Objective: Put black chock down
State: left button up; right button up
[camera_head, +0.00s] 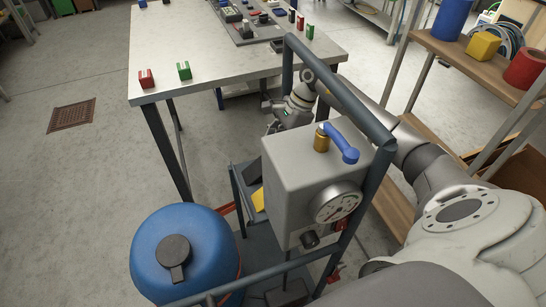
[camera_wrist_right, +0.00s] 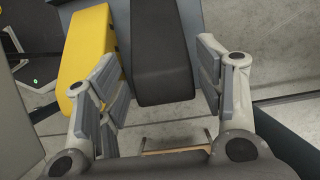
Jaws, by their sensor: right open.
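In the right wrist view a black chock (camera_wrist_right: 162,45) lies between the two spread fingers of my right gripper (camera_wrist_right: 157,72), with gaps showing on both sides. The gripper is open. A yellow chock (camera_wrist_right: 85,42) lies just left of the black one, close to the left finger. In the head view my right gripper (camera_head: 273,122) is partly hidden behind the grey box of the cart. Below it the yellow chock (camera_head: 258,199) and part of a black chock (camera_head: 251,183) show on a low stand. My left gripper is not in view.
A grey box with a gauge (camera_head: 283,180) and blue lever, with cart rails (camera_head: 340,90) around it, stands close to my right arm. A blue tank (camera_head: 186,256) is at the lower left. A table (camera_head: 200,50) is behind, and a wooden shelf (camera_head: 470,65) at right.

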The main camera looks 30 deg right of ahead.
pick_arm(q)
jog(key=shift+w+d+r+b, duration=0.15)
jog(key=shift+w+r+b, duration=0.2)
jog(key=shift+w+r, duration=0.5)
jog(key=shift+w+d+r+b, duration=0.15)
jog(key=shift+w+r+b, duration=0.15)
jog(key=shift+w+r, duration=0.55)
pick_arm(e)
jog(key=s+d, duration=0.2)
jog(key=d, duration=0.9)
jog(key=shift+s+d, duration=0.3)
jog(key=shift+s, duration=0.05)
jog(key=shift+f, duration=0.1)
